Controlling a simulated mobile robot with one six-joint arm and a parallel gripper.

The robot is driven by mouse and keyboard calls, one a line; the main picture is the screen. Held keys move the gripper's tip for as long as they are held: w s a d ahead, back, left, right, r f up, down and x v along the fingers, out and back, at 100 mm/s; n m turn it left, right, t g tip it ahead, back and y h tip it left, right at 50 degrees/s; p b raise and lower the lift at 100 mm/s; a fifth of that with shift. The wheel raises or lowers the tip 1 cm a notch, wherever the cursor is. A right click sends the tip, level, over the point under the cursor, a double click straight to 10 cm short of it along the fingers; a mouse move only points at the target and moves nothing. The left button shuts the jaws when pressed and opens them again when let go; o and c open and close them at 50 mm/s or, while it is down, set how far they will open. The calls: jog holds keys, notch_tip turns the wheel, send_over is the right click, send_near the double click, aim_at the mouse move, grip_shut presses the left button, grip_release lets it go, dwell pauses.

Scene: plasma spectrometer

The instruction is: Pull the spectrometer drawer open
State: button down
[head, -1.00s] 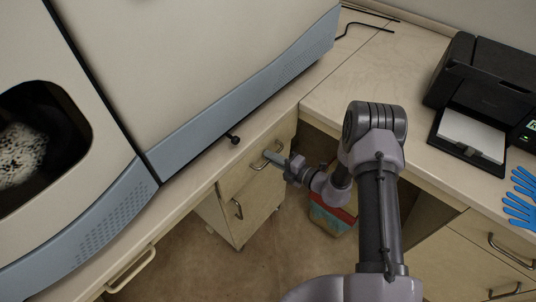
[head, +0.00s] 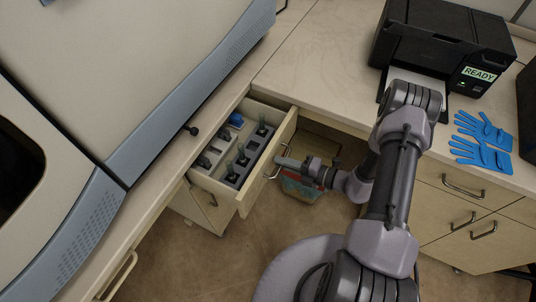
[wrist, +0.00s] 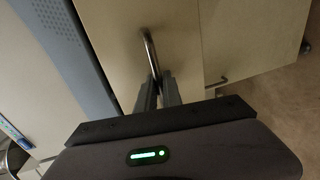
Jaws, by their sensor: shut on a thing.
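The spectrometer drawer (head: 262,175) is pulled out from under the counter in the head view. Its inside shows, with grey racks, several glass pieces and a blue item. My gripper (head: 279,163) is at the front of the drawer, on its metal handle. In the wrist view the handle (wrist: 150,50) runs down between the two fingers of my gripper (wrist: 158,88), which are shut on it. The spectrometer (head: 130,75) is the large beige and blue-grey machine on the counter above the drawer.
A lower drawer or door with a handle (head: 212,198) sits below. A bin (head: 302,187) stands on the floor behind my gripper. The right counter holds a black printer (head: 445,50) and blue gloves (head: 482,140).

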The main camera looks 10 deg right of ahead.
jog(key=f+v, duration=0.2)
jog(key=v, duration=1.2)
jog(key=shift+s+d+f, duration=0.3)
jog(key=shift+d+f, duration=0.05)
jog(key=shift+d, duration=0.1)
jog(key=c, duration=1.8)
grip_release()
jog(key=p+v, duration=0.2)
jog(key=v, duration=1.5)
jog(key=shift+s+d+r+p, duration=0.1)
jog(key=shift+d+p, duration=0.15)
jog(key=shift+p, duration=0.1)
